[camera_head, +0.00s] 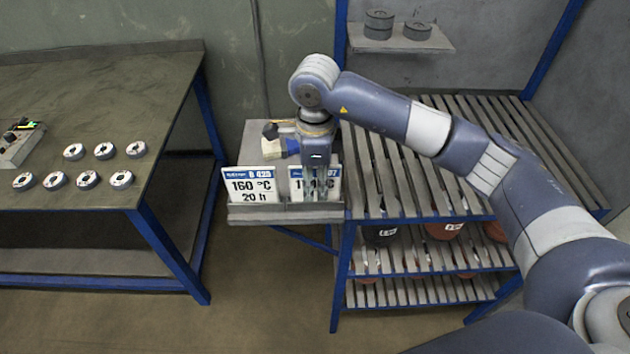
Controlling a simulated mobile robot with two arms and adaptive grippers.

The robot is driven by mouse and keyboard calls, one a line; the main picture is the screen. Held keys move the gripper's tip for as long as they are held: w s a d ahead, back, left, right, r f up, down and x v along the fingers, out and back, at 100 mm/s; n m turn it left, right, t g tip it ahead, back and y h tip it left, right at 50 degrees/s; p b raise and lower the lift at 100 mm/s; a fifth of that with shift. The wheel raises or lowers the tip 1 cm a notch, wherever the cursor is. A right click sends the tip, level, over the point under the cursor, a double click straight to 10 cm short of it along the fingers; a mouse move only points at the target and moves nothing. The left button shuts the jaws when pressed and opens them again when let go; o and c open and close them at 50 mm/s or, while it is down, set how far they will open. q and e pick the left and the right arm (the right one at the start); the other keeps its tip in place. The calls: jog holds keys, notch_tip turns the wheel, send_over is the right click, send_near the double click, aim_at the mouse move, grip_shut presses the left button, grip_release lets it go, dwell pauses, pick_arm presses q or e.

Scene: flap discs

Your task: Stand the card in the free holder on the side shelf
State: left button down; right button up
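Two white cards with blue headers stand side by side at the front edge of the small side shelf (240,215). The left card (252,184) reads "160 °C, 20 h" and stands upright in the front holder strip. The right card (334,184) is also upright, and much of its print is hidden by my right gripper (316,195). That gripper points down, with its fingers over the face of the right card. I cannot tell whether the fingers are closed on it or whether the card is fully seated. My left gripper is not in view.
The slatted rack (390,180) adjoins the shelf on the right, with dark and reddish containers below. The left workbench (90,90) carries several discs. A wall shelf (400,45) holds more discs.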

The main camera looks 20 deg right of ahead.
jog(key=shift+r, duration=0.15)
jog(key=shift+r, duration=0.15)
notch_tip(320, 180, up, 10)
jog(key=b, duration=0.3)
jog(key=shift+r, duration=0.85)
